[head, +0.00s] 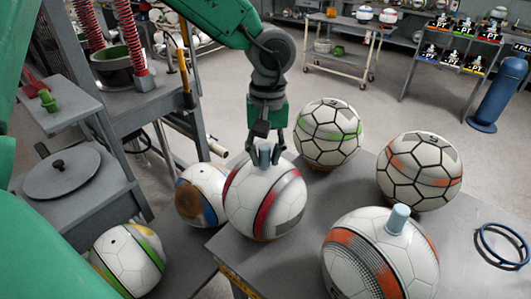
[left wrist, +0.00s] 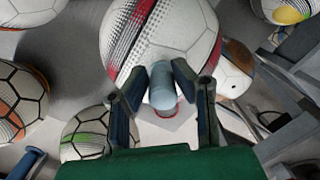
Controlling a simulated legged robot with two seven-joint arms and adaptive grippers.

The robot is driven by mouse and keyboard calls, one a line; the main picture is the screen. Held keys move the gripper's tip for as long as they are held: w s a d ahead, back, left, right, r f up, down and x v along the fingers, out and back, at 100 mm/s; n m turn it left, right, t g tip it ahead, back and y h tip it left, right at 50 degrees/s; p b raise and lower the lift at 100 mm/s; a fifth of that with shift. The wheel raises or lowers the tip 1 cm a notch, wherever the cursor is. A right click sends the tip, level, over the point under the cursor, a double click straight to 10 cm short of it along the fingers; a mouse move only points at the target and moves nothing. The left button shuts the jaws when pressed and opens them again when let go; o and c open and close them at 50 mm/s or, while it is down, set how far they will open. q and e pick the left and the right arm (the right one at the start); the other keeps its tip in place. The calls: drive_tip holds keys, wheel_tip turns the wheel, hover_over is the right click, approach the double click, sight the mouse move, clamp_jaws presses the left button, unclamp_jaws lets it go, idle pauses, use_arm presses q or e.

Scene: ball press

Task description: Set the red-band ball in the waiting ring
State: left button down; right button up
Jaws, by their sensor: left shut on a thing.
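The red-band ball (head: 262,203) is white with a dark red band and stands at the table's near left corner. A pale blue knob (head: 264,156) sticks up from its top. My left gripper (head: 266,143) comes down from above, its fingers shut on this knob. In the left wrist view the gripper (left wrist: 162,78) has a finger on each side of the knob (left wrist: 162,92), with the ball (left wrist: 150,35) beyond. I cannot tell whether the ball's underside touches the table. An empty blue ring (head: 483,238) lies at the table's right. My right gripper is not in view.
A green-band ball (head: 327,132) and an orange-marked ball (head: 418,170) stand along the table's back. An orange-band ball (head: 378,262) with its own blue knob is in front. A blue-and-brown ball (head: 200,193) is close left. Bare table (head: 325,200) shows in the middle.

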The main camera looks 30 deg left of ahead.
use_arm(q)
drive_tip(key=shift+d+f, duration=0.1)
drive_tip(key=shift+f, duration=0.05)
drive_tip(key=c, duration=1.3)
unclamp_jaws()
drive_tip(key=shift+w+a+r, duration=0.1)
drive_tip(key=shift+a+r, duration=0.1)
drive_tip(key=shift+r, duration=0.25)
drive_tip(key=r, duration=0.7)
drive_tip(key=w+r+b, duration=0.1)
drive_tip(key=r, duration=0.3)
drive_tip(key=shift+a+r, duration=0.1)
drive_tip(key=shift+r, duration=0.15)
drive_tip(key=shift+s+f, duration=0.1)
